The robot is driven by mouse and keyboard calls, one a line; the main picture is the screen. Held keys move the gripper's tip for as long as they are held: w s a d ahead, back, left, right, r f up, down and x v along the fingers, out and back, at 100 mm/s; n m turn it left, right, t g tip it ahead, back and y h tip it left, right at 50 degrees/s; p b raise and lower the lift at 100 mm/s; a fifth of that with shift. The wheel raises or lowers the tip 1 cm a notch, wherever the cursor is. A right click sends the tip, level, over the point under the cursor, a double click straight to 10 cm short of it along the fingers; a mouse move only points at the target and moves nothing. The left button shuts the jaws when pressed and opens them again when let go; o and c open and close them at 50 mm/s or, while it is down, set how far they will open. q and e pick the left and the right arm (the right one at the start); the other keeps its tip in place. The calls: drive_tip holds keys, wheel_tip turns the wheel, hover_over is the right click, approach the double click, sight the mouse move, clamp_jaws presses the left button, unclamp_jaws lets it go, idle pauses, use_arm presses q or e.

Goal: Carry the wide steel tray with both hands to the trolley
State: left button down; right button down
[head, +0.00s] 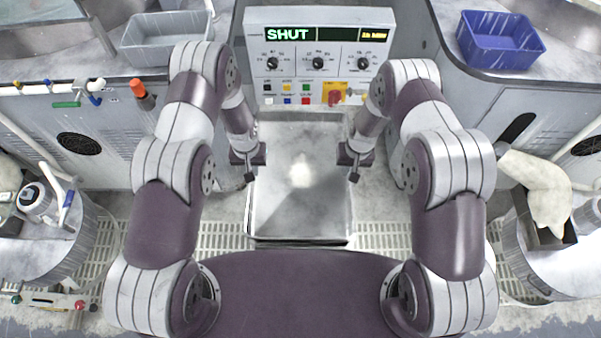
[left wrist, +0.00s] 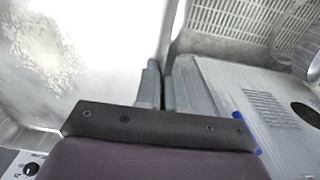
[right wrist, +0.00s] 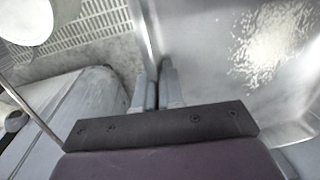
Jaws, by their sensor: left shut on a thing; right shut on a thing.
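The wide steel tray (head: 300,215) is a grey, shiny, rectangular tray in the middle of the head view, in front of my body. My left gripper (head: 248,178) is at its left side and my right gripper (head: 354,178) at its right side. In the left wrist view the left fingers (left wrist: 163,88) are shut on the tray's side rim. In the right wrist view the right fingers (right wrist: 155,90) are shut on the opposite rim. The tray's inside looks empty, with a bright glare on it. I cannot make out the trolley for certain.
A control panel (head: 320,60) reading SHUT stands beyond the tray. A grey bin (head: 165,38) sits on the left counter and a blue bin (head: 498,42) on the right counter. Round side tables with items stand at both edges. Slatted grating (head: 225,237) shows on the floor.

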use_arm(q)
drive_tip(key=shift+d+r, duration=0.1)
drive_tip(key=shift+d, duration=0.05)
use_arm(e)
drive_tip(key=shift+w+a+r, duration=0.1)
drive_tip(key=shift+a+r, duration=0.05)
idle(0.6)
